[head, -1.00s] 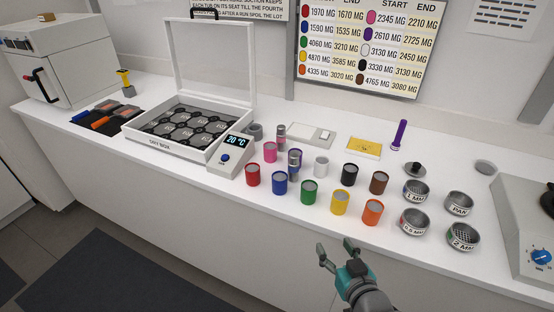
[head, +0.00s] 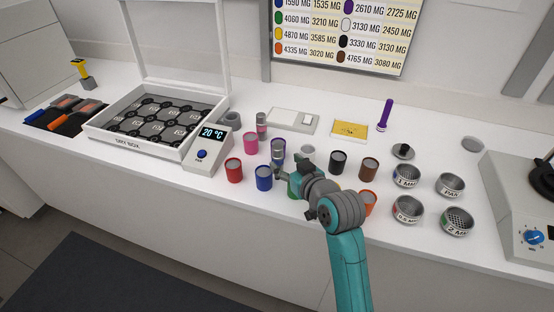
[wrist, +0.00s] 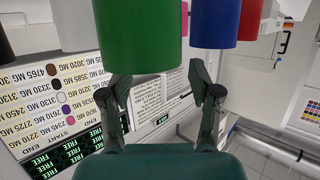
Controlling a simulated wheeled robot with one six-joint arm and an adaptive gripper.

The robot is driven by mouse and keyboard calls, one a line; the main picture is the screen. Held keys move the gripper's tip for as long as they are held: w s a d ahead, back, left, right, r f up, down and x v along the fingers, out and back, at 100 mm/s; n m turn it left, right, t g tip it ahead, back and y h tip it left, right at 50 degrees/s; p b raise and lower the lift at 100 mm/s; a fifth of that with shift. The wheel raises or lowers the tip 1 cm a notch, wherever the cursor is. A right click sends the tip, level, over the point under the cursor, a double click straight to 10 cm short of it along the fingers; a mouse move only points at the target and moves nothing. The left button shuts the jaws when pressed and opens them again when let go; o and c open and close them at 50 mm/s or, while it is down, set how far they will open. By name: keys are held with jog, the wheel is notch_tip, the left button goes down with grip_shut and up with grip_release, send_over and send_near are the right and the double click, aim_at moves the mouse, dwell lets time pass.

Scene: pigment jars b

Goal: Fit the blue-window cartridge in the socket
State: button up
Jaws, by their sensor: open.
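The cartridge with the blue window (head: 278,154) looks like a slim silver-grey cylinder standing among the jars, close to the purple jar; its lower part is partly hidden. A similar cartridge with a reddish window (head: 261,124) stands behind it. The small grey round piece (head: 232,118) beside the temperature display looks like the socket. My gripper (head: 290,171) is over the front jars, right of the blue jar, hiding most of the green jar. In the wrist view, which is upside down, my gripper (wrist: 163,95) is open and empty, with the green jar (wrist: 138,35) close before it.
Red (head: 234,171), blue (head: 264,178), pink, black (head: 338,162) and brown jars crowd the area. The dry box (head: 150,152) stands open at left. Sieves (head: 408,209) and a hotplate are at right. Bare counter lies along the front edge.

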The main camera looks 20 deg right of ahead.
aim_at(280, 155)
jog(key=shift+r+x, duration=0.2)
jog(key=shift+x, duration=2.5)
jog(key=shift+w+d, duration=0.1)
grip_shut()
